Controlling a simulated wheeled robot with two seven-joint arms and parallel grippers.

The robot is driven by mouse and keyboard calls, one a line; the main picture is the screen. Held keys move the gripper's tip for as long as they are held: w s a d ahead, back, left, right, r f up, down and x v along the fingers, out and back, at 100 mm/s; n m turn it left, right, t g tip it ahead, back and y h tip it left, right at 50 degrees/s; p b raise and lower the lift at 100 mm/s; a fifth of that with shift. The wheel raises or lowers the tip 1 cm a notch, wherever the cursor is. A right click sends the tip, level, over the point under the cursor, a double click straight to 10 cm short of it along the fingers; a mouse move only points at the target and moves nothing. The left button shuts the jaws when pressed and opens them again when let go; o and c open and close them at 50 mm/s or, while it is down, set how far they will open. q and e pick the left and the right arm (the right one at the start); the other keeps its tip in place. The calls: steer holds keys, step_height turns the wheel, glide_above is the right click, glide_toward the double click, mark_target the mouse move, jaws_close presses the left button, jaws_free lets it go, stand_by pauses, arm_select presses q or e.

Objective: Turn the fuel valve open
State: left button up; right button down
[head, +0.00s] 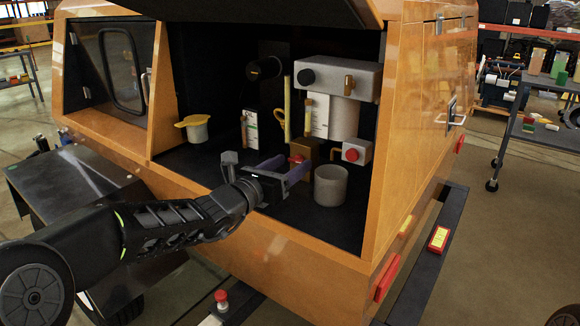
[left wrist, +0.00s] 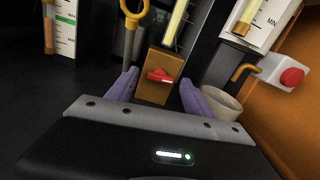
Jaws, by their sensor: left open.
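The fuel valve looks to be the red handle (head: 297,158) on a brown-orange block (head: 309,149) inside the open compartment. In the left wrist view the red handle (left wrist: 160,77) lies roughly crosswise on the front of the block (left wrist: 153,95). My left gripper (head: 287,168) is open, its two purple fingers pointing at the block. In the left wrist view the fingertips of my left gripper (left wrist: 159,82) stand to either side of the handle, with gaps visible. I cannot tell how far the tips are from the block. My right gripper is not in view.
A grey cup (head: 331,186) stands close right of the fingers. A grey box with a red button (head: 351,155) is behind it. A yellow-capped container (head: 196,128) stands left. A yellow-ringed dipstick (left wrist: 131,20) rises behind the block. The orange housing (head: 240,215) edges the opening.

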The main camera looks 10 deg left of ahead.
arm_select(q)
steer(key=shift+w+d, duration=0.1)
steer(key=shift+w, duration=0.1)
steer(key=shift+c, duration=0.2)
jaws_close()
stand_by(0.4)
